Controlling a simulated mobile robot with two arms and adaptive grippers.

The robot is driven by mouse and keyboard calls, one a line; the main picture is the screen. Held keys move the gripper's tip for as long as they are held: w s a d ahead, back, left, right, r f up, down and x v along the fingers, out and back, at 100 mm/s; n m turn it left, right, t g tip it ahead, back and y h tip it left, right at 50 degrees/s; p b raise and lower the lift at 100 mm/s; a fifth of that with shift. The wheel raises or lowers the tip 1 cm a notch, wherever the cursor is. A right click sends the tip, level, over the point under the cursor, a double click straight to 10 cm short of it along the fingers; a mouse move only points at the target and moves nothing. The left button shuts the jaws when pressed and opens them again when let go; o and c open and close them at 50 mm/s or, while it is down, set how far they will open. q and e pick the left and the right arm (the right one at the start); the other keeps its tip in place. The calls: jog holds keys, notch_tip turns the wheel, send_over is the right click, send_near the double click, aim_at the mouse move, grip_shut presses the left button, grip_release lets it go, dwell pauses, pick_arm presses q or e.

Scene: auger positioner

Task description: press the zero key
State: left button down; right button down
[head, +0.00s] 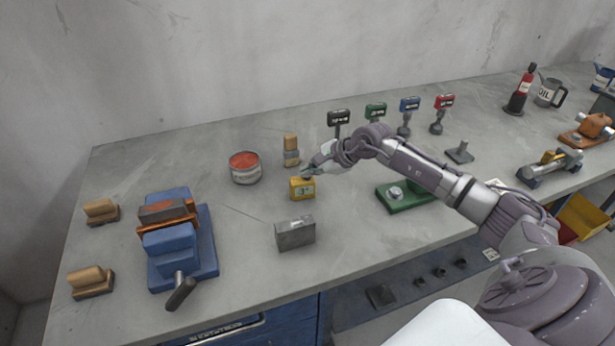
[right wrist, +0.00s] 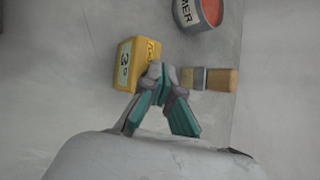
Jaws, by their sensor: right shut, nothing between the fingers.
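A small yellow box with a pale display (head: 302,190) stands on the grey workbench; the display seems to read 3 with a degree sign. The same yellow box shows in the right wrist view (right wrist: 124,66). I cannot make out the zero key; my fingers may cover it. My right gripper (head: 306,173) is shut and empty, with its fingertips at the top of the yellow box. In the right wrist view the fingertips (right wrist: 161,70) overlap the box's edge; whether they touch it I cannot tell. My left gripper is not in view.
A brush (head: 291,150) stands just behind the yellow box, and a tin of red stuff (head: 245,168) is to its left. A grey metal block (head: 295,233) sits in front. A blue vise (head: 172,243) stands farther left. A green-based device (head: 408,196) is to the right, below my forearm.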

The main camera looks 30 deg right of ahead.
jog(key=shift+f, duration=0.2)
dwell(0.6)
jog(key=shift+r+p, duration=0.3)
jog(key=shift+r, duration=0.7)
notch_tip(320, 180, up, 6)
jog(key=p, duration=0.3)
